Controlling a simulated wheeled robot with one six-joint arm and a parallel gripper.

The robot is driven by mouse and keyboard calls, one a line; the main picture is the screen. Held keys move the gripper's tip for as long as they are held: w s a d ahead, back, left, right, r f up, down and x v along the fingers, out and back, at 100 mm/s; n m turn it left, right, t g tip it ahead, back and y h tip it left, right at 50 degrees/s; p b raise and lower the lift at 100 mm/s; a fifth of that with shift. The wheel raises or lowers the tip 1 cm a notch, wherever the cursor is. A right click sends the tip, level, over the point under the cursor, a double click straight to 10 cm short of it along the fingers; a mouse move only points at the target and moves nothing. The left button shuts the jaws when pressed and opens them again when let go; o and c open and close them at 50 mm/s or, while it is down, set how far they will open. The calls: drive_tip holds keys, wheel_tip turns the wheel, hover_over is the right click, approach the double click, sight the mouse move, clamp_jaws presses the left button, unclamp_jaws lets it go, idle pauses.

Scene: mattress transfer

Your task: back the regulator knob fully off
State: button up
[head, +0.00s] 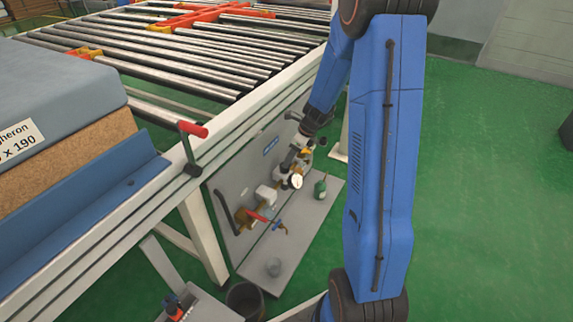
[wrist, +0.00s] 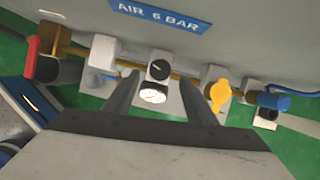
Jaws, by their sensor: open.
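The regulator (wrist: 175,92) is a pale block on the air line, below the blue "AIR 6 BAR" label (wrist: 160,13). In the wrist view its black round knob (wrist: 159,69) sits just above a white-faced gauge (wrist: 153,96). My gripper (wrist: 159,80) is open and empty. One finger is left and one right of the knob and gauge in the picture; I cannot tell whether the tips reach around the knob.
Beside the regulator are a yellow valve handle (wrist: 219,95), a red lever (wrist: 32,58) and a blue hose end (wrist: 275,102). The roller conveyor (head: 200,50) is above left; green floor is clear at right.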

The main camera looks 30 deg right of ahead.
drive_tip(key=shift+x, duration=2.6)
drive_tip(key=c, duration=1)
